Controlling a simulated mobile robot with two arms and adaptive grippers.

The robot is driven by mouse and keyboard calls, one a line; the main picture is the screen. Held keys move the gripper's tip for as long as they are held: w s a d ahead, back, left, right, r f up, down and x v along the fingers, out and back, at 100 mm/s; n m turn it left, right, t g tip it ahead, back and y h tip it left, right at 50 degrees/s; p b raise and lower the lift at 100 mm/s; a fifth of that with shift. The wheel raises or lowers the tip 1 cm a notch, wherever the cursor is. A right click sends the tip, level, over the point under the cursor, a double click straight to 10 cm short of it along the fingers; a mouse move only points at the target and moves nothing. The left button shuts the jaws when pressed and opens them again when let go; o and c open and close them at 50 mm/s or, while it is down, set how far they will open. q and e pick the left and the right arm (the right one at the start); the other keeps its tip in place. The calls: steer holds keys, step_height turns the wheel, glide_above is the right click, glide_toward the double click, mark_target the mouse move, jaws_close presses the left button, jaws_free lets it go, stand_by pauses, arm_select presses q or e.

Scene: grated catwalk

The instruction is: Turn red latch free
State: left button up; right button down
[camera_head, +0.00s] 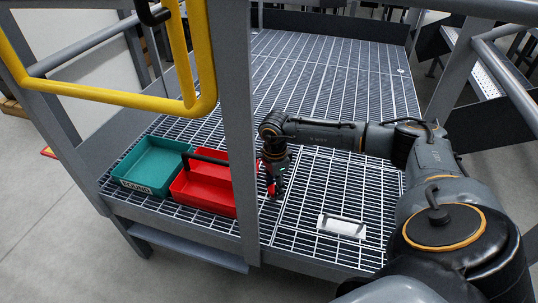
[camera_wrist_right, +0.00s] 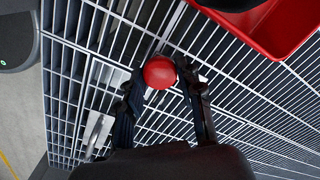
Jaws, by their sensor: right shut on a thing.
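The red latch shows as a round red knob (camera_wrist_right: 159,72) in the right wrist view, between the fingertips of my right gripper (camera_wrist_right: 165,82). The fingers are shut on it, one on each side. In the head view my right gripper (camera_head: 272,184) points down at the grated floor, just right of the grey post. Little of the latch shows there, and the part below the knob is hidden. My left gripper is not in view.
A red tray (camera_head: 218,205) with a black handle and a teal bin (camera_head: 133,172) stand left of the post (camera_head: 238,130). A white plate (camera_head: 342,227) with a handle lies on the grating (camera_head: 325,195). A yellow rail (camera_head: 100,95) crosses the upper left.

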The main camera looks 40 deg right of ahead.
stand_by(0.5)
steer(key=c, duration=0.9)
jaws_free()
steer(key=shift+o, duration=0.2)
step_height(320, 180, up, 12)
